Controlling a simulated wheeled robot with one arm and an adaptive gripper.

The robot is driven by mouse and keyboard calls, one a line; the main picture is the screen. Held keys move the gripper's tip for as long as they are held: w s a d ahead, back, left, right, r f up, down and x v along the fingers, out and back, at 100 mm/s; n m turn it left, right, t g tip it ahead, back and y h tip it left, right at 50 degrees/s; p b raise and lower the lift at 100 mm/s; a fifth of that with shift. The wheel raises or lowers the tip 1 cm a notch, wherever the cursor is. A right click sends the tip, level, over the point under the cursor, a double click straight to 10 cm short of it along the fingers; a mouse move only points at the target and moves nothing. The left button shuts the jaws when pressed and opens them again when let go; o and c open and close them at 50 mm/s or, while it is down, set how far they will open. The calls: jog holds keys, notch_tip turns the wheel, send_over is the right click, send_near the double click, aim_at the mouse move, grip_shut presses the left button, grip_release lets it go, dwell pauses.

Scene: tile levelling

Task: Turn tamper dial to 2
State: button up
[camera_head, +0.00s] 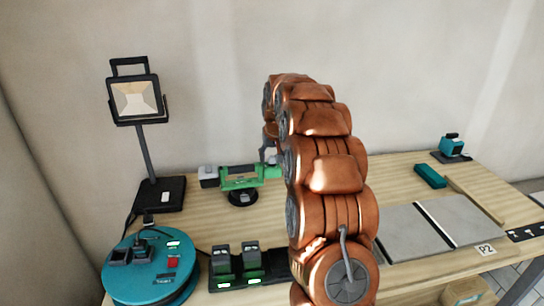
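A green hand tool with a grey end, which looks like the tamper (236,182), stands on a black round foot on the table, left of my arm. Its dial and dial setting are too small to make out. My copper-coloured arm reaches away over the table, and its far end bends down by the tool's right side. My gripper (268,152) is mostly hidden behind the arm; only a grey part shows beside the green right end of the tool. I cannot tell whether it touches the tool or whether its fingers are open.
A work lamp (136,100) stands at the back left. A teal round device (150,280) and a black charger (235,285) with green-marked packs are in front. Grey tiles (465,220), a wooden strip (473,195), a teal block (430,176) and a small teal tool (452,145) lie right.

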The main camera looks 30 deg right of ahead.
jog(key=shift+r, duration=0.15)
jog(key=v, duration=1.1)
jog(key=shift+s+r, duration=0.2)
jog(key=shift+r, duration=0.1)
jog(key=shift+a, duration=0.15)
jog(key=s+a+n+g+y+p, duration=0.2)
jog(key=s+a+n+g+p, duration=0.15)
jog(key=s+a, duration=1.4)
jog(key=s+a+f+p, duration=0.1)
jog(key=s+a+f, duration=0.1)
jog(key=s, duration=0.6)
jog(key=s+a+f+g+p, duration=0.1)
jog(key=s+a+f, duration=0.1)
jog(key=s, duration=0.7)
jog(key=s+a+f+g+p, duration=0.1)
jog(key=s+a, duration=0.3)
jog(key=s, duration=0.4)
jog(key=shift+s+a+f+n, duration=0.35)
jog(key=shift+f, duration=0.15)
